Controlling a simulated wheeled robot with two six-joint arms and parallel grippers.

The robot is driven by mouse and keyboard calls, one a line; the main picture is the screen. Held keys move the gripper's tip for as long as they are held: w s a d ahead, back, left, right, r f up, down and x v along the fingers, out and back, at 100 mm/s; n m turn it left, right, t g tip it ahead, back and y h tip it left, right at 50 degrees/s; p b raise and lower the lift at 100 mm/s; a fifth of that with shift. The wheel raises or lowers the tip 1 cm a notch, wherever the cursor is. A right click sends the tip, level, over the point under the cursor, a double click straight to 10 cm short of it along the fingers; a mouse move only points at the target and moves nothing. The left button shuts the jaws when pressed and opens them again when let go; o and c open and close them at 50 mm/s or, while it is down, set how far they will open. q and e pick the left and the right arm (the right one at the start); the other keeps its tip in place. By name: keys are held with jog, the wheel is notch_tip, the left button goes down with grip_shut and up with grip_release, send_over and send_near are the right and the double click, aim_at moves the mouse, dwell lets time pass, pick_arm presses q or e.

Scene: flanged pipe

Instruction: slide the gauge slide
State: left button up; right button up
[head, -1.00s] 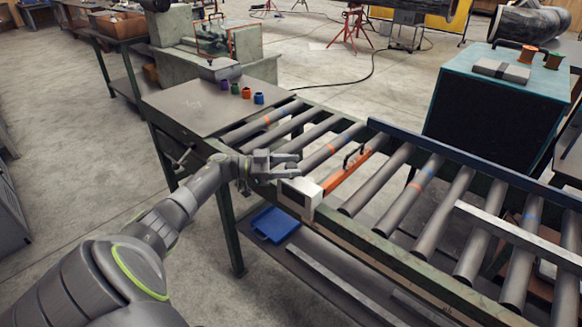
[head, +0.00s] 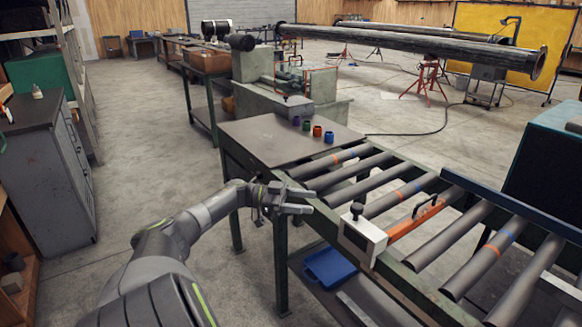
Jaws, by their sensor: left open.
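The gauge slide looks to be the white block (head: 362,236) with a black knob (head: 357,209) on top, at the near edge of the roller conveyor. An orange bar (head: 414,220) with a black handle runs from behind the block across the rollers. My left gripper (head: 312,201) is open and empty, with its fingers pointing right. In the picture it is left of the block and knob, with a gap between. My right gripper is not in view.
A grey table top (head: 270,140) with several small coloured pieces adjoins the conveyor's far left end. A blue tray (head: 331,267) lies on the shelf below. A dark blue rail (head: 500,205) runs along the right side of the rollers. Open floor lies to the left.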

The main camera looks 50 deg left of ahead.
pick_arm(q)
jog(key=v, duration=0.3)
jog(key=shift+s+a+b, duration=0.25)
jog(key=shift+b, duration=0.1)
notch_tip(320, 180, down, 24)
jog(key=s+n+t+y, duration=0.2)
jog(key=n+t+y, duration=0.2)
jog(key=n+y, duration=0.55)
jog(key=s+d+f+g+y, duration=0.25)
jog(key=s+f, duration=0.25)
jog(key=f, duration=0.3)
jog(key=s+d+f+g+y, duration=0.1)
jog(key=s+f+g+y, duration=0.2)
jog(key=f, duration=0.6)
jog(key=s+d+f+g, duration=0.4)
jog(key=s+d+f, duration=0.5)
jog(key=s+d, duration=0.3)
jog(key=s+d+f+g, duration=0.5)
jog(key=s+d+f, duration=0.4)
jog(key=s, duration=0.8)
jog(key=d, duration=0.3)
jog(key=shift+d+f+h, duration=0.3)
jog(key=shift+f+h, duration=0.05)
jog(key=shift+h, duration=0.05)
